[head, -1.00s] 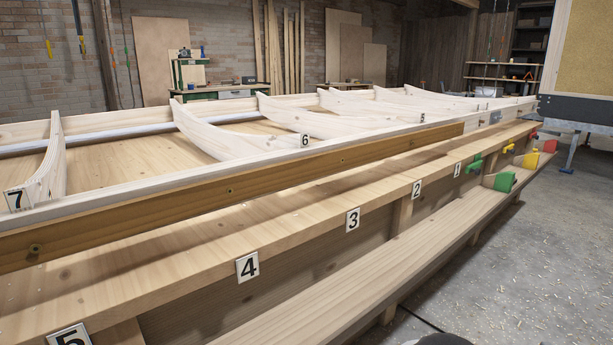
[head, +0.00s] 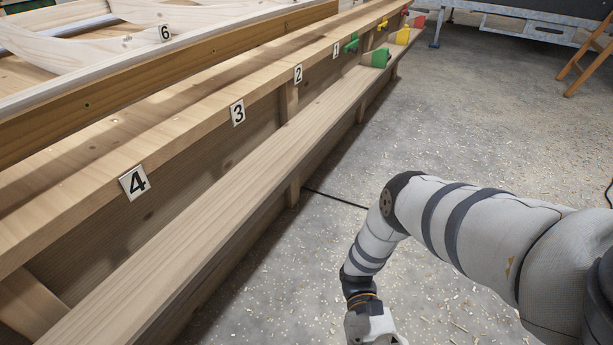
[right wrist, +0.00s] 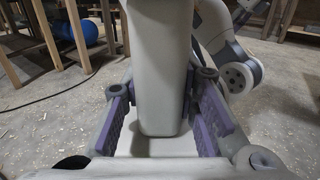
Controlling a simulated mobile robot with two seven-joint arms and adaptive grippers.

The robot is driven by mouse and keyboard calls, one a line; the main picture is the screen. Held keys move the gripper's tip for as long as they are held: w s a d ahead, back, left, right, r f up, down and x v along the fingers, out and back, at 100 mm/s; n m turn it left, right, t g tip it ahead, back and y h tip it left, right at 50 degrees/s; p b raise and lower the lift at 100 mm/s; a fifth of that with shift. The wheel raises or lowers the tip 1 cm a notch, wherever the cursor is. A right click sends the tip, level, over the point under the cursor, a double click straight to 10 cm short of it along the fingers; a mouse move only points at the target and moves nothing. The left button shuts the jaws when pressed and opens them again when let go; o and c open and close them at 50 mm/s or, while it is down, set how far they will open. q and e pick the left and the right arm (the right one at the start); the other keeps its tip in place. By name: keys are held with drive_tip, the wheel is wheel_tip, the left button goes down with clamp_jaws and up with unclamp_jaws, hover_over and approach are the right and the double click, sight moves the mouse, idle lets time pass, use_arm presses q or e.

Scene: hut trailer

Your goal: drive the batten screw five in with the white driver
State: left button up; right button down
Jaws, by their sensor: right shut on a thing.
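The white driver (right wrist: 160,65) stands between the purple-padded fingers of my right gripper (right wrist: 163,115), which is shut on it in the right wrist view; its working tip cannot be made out. In the head view my right arm reaches down over the floor, and its fingers and the driver are below the frame. The brown batten (head: 200,58) runs along the side of the pale wooden frame at upper left. A small dark screw (head: 87,104) shows in it. Number plate 5 and any screw by it are out of view. My left gripper is not in view.
The bench edge carries plates 4 (head: 134,182), 3 (head: 237,112), 2 and 1. A lower plank (head: 215,190) juts out below it. Green (head: 380,58), yellow and red pieces sit at the far end. The floor (head: 300,240) right of the bench is mostly clear, with shavings and a dark cable.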

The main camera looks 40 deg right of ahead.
drive_tip(key=w+a+r+m+t+y, duration=0.85)
drive_tip(key=r+m+t, duration=0.2)
drive_tip(key=t, duration=0.25)
drive_tip(key=w+d+r+m+t+h, duration=0.2)
drive_tip(key=w+r+m+t, duration=0.2)
drive_tip(key=r, duration=0.4)
drive_tip(key=w+d+r+m+t+h, duration=0.1)
drive_tip(key=w+d+r+m+t, duration=0.1)
drive_tip(key=w+r+t, duration=0.3)
wheel_tip(320, 180, up, 4)
drive_tip(key=m+t, duration=0.1)
drive_tip(key=t, duration=0.2)
drive_tip(key=shift+w+r+m+h, duration=0.25)
drive_tip(key=shift+w+m+h, duration=0.1)
drive_tip(key=shift+w, duration=0.05)
